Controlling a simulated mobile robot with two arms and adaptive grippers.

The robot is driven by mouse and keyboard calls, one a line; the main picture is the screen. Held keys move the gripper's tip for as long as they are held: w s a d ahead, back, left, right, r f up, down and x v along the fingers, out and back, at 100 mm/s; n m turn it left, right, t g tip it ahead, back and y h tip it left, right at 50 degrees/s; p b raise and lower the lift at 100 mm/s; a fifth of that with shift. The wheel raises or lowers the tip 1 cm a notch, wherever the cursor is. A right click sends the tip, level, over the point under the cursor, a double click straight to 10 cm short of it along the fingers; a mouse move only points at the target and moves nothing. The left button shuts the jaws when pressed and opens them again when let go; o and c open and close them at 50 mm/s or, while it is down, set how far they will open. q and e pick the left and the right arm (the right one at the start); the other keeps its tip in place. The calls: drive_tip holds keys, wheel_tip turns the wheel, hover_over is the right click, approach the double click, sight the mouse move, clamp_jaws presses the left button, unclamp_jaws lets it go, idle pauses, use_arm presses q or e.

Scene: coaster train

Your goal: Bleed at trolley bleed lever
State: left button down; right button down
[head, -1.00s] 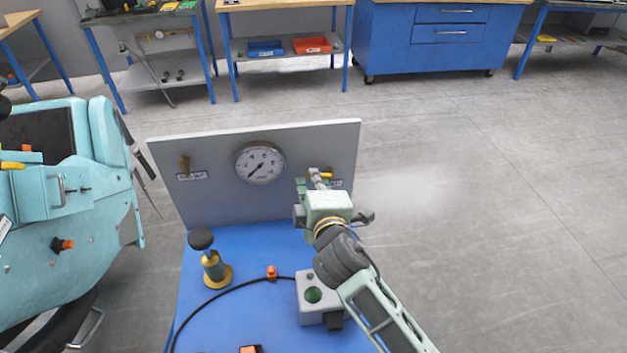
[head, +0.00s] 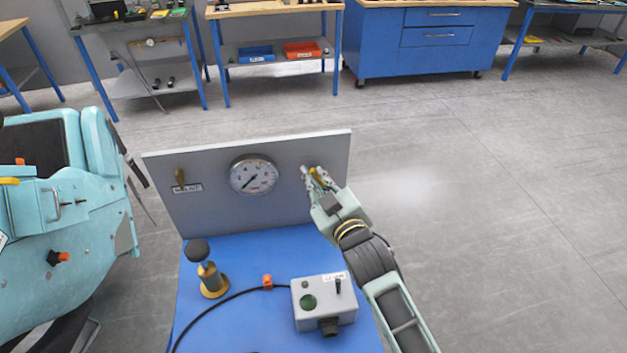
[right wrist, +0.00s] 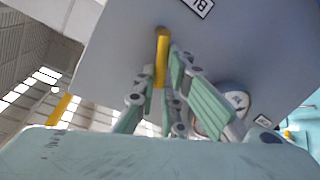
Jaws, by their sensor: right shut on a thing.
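The grey panel (head: 220,210) stands upright at the back of the blue trolley top (head: 250,245). The yellow bleed lever (head: 318,178) is at the panel's upper right, mostly covered by my right gripper (head: 316,175). In the right wrist view the lever (right wrist: 161,52) runs from a brown pivot on the panel down between the fingers. My right gripper (right wrist: 165,92) is shut on it. A label starting "BL" (right wrist: 199,5) is beside the pivot. A round gauge (head: 254,175) is left of the gripper. My left gripper is not in view.
A brass valve with a black knob (head: 212,278), a black hose (head: 228,298) and a grey box with a green button (head: 323,300) are on the trolley top. A turquoise car (head: 65,240) stands close on the left. The floor at right is clear.

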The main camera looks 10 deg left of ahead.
drive_tip(key=m, duration=0.1)
drive_tip(key=d+m, duration=0.1)
drive_tip(key=m, duration=0.1)
drive_tip(key=d+m, duration=0.1)
drive_tip(key=m, duration=0.1)
drive_tip(key=shift+w+t+y+b, duration=0.3)
drive_tip(key=shift+w+y+b, duration=0.05)
drive_tip(key=shift+w+y, duration=0.05)
idle(0.3)
drive_tip(key=c, duration=1.8)
unclamp_jaws()
drive_tip(key=shift+d, duration=0.15)
drive_tip(key=shift+r, duration=0.1)
drive_tip(key=v, duration=1.2)
